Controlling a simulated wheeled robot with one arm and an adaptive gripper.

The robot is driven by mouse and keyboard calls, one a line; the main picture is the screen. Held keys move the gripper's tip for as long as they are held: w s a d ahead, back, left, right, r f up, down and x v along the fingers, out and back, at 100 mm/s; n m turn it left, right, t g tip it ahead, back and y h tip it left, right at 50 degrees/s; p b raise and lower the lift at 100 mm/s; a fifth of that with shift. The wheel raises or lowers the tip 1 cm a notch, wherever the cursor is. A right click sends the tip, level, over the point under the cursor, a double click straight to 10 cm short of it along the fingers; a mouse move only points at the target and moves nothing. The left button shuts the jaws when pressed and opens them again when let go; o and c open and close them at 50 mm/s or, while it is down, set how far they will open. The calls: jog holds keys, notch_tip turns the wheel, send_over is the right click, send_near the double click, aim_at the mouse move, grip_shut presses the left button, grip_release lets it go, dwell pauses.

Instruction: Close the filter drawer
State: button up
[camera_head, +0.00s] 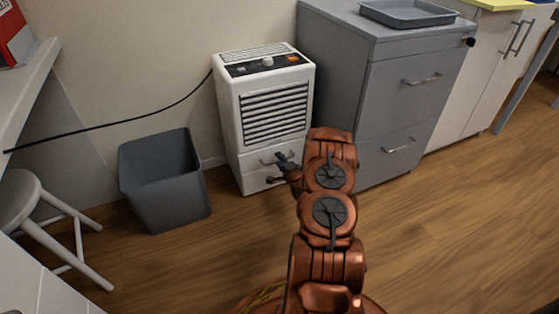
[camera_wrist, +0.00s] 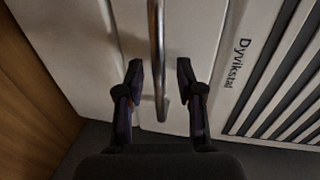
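The filter drawer (camera_head: 250,163) is the low white front of the white slatted appliance (camera_head: 226,112) by the wall. Contact cannot be told. My arm hides the drawer's right end.
A grey bin (camera_head: 165,185) stands left of the appliance, and a white stool (camera_head: 30,205) is farther left. A grey cabinet (camera_head: 410,100) with a tray (camera_head: 408,13) on top stands close on the right. A black cord (camera_head: 110,126) runs left. The wooden floor at right is clear.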

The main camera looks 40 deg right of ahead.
jog(key=v, duration=1.1)
jog(key=shift+s+a, duration=0.1)
